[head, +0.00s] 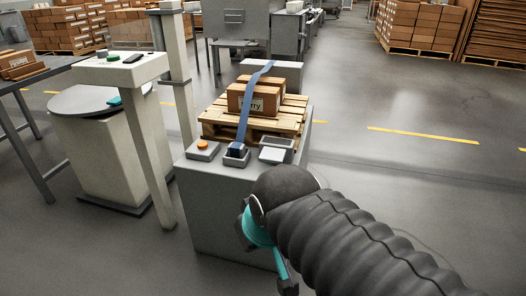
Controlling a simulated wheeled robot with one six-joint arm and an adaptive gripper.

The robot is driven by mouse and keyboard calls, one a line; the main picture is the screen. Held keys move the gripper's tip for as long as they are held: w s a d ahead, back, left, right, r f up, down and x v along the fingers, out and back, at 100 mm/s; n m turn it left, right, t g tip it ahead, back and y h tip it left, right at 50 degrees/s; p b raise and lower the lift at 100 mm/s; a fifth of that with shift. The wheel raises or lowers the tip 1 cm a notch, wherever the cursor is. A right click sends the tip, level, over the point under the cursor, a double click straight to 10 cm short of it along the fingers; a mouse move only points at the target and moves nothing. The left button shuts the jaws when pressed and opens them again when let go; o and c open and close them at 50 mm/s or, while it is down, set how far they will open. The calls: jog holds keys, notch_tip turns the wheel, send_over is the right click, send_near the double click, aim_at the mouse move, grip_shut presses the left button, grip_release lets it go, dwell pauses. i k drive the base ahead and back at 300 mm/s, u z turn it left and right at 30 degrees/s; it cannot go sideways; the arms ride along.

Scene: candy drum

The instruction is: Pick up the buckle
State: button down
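The buckle (236,152) looks like a small dark blue block at the near end of a blue strap (245,108). It sits in or on a small grey holder on top of a grey pedestal (225,205). The strap runs back over brown cartons (262,98) on a small wooden pallet. My gripper (286,284) is at the bottom centre, in front of the pedestal and lower in the picture than the buckle, apart from it. It points downward and is mostly hidden behind my arm's black sleeve, so its opening cannot be seen.
An orange button box (202,150) is left of the buckle and a grey panel with a white face (273,153) is right of it. A post with a control panel (120,68) and a round-topped drum (98,102) stand at left. The floor at right is clear.

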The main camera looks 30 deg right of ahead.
aim_at(236, 150)
jog(key=z, duration=0.25)
jog(key=i, duration=0.5)
jog(key=u, duration=1.95)
jog(key=i, duration=2.4)
jog(key=z, duration=3.25)
